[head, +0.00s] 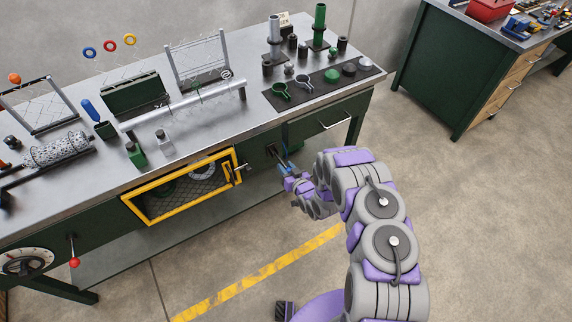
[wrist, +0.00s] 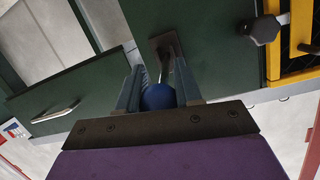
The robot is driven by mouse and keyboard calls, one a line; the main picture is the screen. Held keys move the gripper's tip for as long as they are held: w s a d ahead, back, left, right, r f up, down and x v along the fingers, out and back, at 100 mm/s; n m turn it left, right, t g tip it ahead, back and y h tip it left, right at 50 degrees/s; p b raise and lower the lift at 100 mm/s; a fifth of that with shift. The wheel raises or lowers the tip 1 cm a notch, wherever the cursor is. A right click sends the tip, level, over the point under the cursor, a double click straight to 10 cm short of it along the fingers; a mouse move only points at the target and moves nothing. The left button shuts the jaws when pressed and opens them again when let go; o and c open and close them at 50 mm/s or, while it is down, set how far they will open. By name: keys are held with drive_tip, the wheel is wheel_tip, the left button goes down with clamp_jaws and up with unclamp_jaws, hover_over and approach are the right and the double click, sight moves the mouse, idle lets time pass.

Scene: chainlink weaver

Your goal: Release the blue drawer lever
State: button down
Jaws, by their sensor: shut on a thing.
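The blue drawer lever has a round blue knob (wrist: 158,97) and a metal rod. The rod (wrist: 181,77) runs up from the knob to a dark plate (wrist: 166,46) on the green bench front. My gripper (wrist: 158,88) is shut on the lever, with one finger on each side of the knob. In the head view my gripper (head: 287,174) is at the bench front, just right of the yellow-framed mesh door. My gripper hides most of the knob there.
The yellow-framed mesh door (head: 153,217) is left of my gripper, with a dark latch knob (wrist: 262,29) close by. A green drawer (head: 330,128) with a metal handle is to the right. Tools and bottles crowd the bench top. The floor in front is open.

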drive_tip(key=shift+t+y, duration=0.6)
drive_tip(key=shift+t, duration=0.1)
drive_tip(key=f, duration=0.3)
drive_tip(key=w+f+b, duration=0.1)
drive_tip(key=f, duration=0.1)
drive_tip(key=shift+w+a, duration=0.1)
drive_tip(key=shift+a, duration=0.3)
drive_tip(key=shift+w+r, duration=0.15)
drive_tip(key=shift+r, duration=0.05)
idle(0.4)
drive_tip(key=c, duration=1.2)
unclamp_jaws()
drive_tip(key=o, duration=0.3)
drive_tip(key=shift+a+f, duration=0.1)
drive_tip(key=shift+o, duration=0.4)
drive_tip(key=shift+f, duration=0.15)
